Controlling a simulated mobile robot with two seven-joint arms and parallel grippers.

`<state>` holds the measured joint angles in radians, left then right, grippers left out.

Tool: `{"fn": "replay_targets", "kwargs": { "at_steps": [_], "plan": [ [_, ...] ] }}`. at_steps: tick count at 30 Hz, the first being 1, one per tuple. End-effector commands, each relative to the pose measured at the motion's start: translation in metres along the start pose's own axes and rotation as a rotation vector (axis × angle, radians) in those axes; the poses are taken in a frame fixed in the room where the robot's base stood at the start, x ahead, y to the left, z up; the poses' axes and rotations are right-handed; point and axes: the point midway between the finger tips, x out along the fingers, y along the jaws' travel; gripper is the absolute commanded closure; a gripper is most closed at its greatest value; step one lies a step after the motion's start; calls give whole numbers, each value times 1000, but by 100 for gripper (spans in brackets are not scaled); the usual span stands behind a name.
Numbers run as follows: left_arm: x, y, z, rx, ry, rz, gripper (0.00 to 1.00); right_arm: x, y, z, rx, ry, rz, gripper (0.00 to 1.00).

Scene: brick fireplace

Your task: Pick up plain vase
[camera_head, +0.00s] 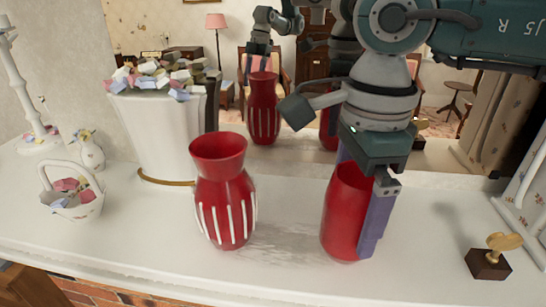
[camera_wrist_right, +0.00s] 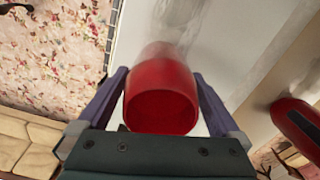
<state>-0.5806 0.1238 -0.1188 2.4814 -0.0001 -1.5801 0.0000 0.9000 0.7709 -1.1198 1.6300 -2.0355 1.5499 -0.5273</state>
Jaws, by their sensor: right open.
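The plain vase (camera_head: 341,217) is smooth red and stands upright on the white mantel shelf. It also shows in the right wrist view (camera_wrist_right: 162,108), its open mouth facing the camera between the two fingers. My right gripper (camera_head: 352,222) points down over it and is open. One purple finger is in front of the vase at its right side; the other is mostly hidden behind it. In the wrist view a finger lies along each side, and contact cannot be told. My left gripper does not show directly; an arm appears only as a mirror reflection.
A red vase with white stripes (camera_head: 227,210) stands left of the plain vase, with a gap between. A white planter (camera_head: 160,135), basket (camera_head: 75,203) and small white vase (camera_head: 91,152) are further left. A stamp-like object (camera_head: 489,262) lies right. A mirror (camera_head: 300,150) stands behind.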

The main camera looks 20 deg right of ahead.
Motion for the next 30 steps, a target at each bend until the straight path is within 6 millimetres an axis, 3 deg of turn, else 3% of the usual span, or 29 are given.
{"fn": "replay_targets", "kwargs": {
  "at_steps": [4, 27, 30],
  "plan": [
    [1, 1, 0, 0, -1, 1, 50, 0, 0, 0, 0, -1, 0, 0],
    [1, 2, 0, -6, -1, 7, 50, -1, 0, 0, 0, -2, -1, 87],
    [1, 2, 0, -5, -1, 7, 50, -1, -1, 0, 1, -3, -3, 94]
  ]
}}
